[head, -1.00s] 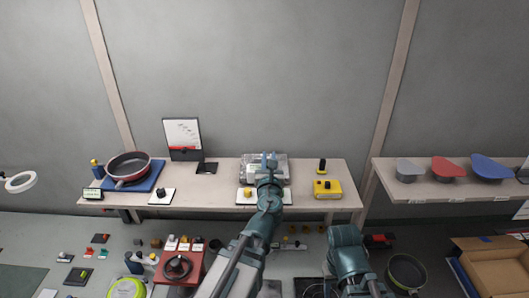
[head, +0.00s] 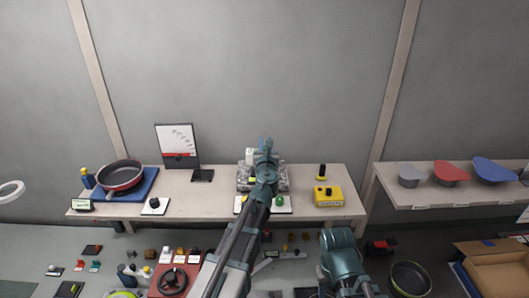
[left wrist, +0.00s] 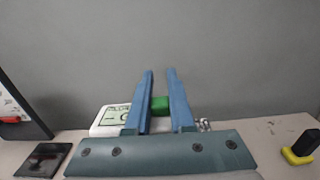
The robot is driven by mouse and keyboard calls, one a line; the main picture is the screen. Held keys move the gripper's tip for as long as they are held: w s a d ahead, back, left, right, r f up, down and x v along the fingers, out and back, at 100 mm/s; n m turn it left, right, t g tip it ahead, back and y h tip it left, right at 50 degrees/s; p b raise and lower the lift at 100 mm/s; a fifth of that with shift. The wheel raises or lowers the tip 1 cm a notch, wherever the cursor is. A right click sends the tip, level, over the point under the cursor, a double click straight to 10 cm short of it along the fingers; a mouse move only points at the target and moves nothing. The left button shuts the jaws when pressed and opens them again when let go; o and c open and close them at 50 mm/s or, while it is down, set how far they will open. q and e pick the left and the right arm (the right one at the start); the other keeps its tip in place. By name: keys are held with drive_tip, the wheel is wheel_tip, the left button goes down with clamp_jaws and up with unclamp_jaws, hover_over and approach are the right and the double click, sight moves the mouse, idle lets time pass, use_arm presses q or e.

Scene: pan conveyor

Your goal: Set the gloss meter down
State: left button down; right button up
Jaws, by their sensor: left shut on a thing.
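My left gripper (head: 265,145) is above the back middle of the table and looks shut on the gloss meter. The gloss meter is a pale body with a green display in the left wrist view (left wrist: 113,116), and a green block shows between the fingers (left wrist: 160,88). In the head view its pale body (head: 250,155) shows just left of the fingers, partly hidden by them. A clear, shiny tray-like thing (head: 282,180) lies below the gripper, partly covered by my arm.
On the table (head: 220,204) are a white pad (head: 266,209) with a green knob, a yellow box (head: 328,197), a black-and-yellow piece (head: 321,172), a white pad (head: 155,212) with a black knob, a pan (head: 121,176) and an upright panel (head: 177,139). Bare tabletop shows left of my arm.

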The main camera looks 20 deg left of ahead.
use_arm(q)
wheel_tip(320, 180, down, 4)
drive_tip(key=shift+a+r+b, duration=0.1)
drive_tip(key=shift+r+b, duration=0.15)
drive_tip(key=shift+b, duration=0.9)
drive_tip(key=shift+s+d, duration=0.15)
drive_tip(key=shift+d, duration=0.05)
drive_tip(key=shift+a, duration=0.15)
drive_tip(key=shift+f, duration=0.2)
drive_tip(key=c, duration=0.8)
unclamp_jaws()
drive_tip(key=shift+r, duration=0.1)
use_arm(e)
drive_tip(key=f, duration=0.3)
drive_tip(key=shift+d+f, duration=0.3)
drive_tip(key=shift+f, duration=0.05)
